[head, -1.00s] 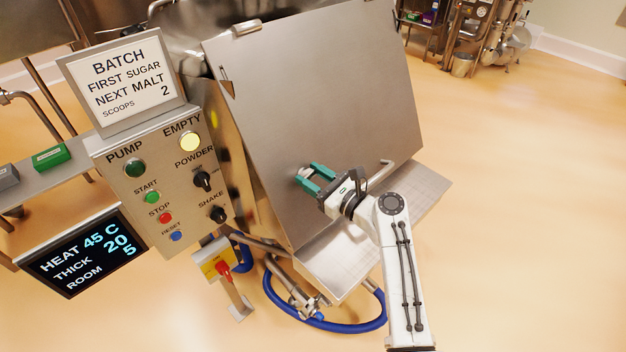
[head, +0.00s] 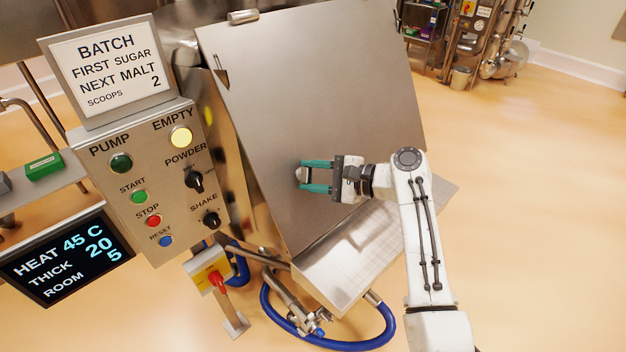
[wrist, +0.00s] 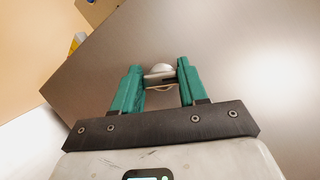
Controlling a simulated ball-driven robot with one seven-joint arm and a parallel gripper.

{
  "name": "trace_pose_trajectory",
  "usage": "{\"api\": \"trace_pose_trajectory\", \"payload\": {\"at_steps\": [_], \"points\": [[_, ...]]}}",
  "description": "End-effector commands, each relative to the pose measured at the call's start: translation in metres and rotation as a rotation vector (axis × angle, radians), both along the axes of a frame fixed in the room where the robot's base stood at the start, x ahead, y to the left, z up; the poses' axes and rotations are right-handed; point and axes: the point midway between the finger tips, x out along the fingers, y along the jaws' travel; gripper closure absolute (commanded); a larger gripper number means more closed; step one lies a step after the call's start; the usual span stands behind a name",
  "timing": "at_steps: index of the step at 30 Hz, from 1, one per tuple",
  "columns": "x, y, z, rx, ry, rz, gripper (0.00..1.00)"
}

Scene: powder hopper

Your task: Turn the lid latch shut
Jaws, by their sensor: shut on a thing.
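The lid (head: 310,90) is a large flat steel plate, sloping and lying closed over the hopper as far as I can see. The lid latch (head: 302,174) is a small metal piece near the lid's lower left part. My gripper (head: 303,175) has its green fingers on either side of the latch and is shut on it. In the wrist view the latch (wrist: 159,74) shows as a rounded metal piece between the fingertips, against the lid (wrist: 250,60). The fingers partly hide it, so its exact turn is hard to tell.
A control panel (head: 150,185) with buttons and knobs stands left of the lid. A steel ledge (head: 345,255) lies below the lid. A blue hose (head: 365,343) curls on the floor beneath. The floor (head: 530,180) to the right is clear.

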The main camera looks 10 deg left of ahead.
Motion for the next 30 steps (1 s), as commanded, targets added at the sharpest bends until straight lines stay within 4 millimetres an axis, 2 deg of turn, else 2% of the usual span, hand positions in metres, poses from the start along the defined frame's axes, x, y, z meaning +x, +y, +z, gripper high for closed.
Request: {"api": "trace_pose_trajectory", "payload": {"at_steps": [15,30], "points": [[-0.0008,0.0032,0.0029,-0.212,-0.279,0.189,0.88],[-0.0020,0.0036,0.0011,-0.272,-0.353,0.240,0.88]]}}
